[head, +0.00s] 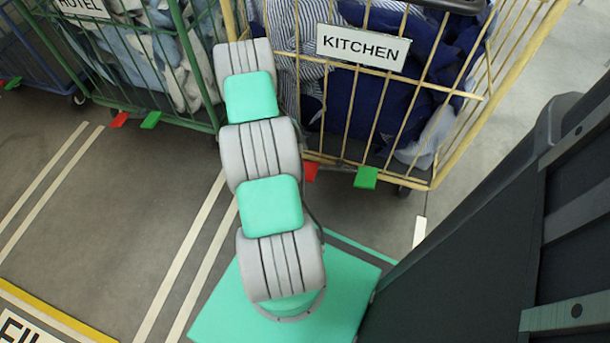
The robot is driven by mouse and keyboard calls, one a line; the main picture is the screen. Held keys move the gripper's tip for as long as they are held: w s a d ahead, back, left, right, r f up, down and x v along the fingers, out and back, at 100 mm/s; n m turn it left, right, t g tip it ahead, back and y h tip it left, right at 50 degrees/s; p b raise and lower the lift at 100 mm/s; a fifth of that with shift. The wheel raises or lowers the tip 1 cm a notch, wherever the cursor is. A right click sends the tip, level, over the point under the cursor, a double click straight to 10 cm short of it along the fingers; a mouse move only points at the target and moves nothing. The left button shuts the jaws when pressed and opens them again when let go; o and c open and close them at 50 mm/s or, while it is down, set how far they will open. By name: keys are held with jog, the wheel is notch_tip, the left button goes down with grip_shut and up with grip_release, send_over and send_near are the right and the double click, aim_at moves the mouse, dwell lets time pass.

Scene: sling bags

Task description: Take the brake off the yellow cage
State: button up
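The yellow cage (461,172) stands at the top centre and right, with a white KITCHEN sign (363,47) on its front. It holds dark blue and striped cloth. At its bottom front edge are a red pedal (311,171) and, to its right, a green pedal (366,177). The red pedal is partly hidden by my arm. I cannot tell which pedal is pressed down. My arm reaches up the picture in front of the cage's left side. My gripper is not visible; the arm's far end is near the cage's upper left.
A green cage (186,125) labelled HOTEL, with its own red (119,120) and green (151,119) pedals, stands left of the yellow cage. A blue cage (62,78) is at far left. Grey floor with white lines is clear at lower left.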

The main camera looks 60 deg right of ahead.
aim_at(307, 171)
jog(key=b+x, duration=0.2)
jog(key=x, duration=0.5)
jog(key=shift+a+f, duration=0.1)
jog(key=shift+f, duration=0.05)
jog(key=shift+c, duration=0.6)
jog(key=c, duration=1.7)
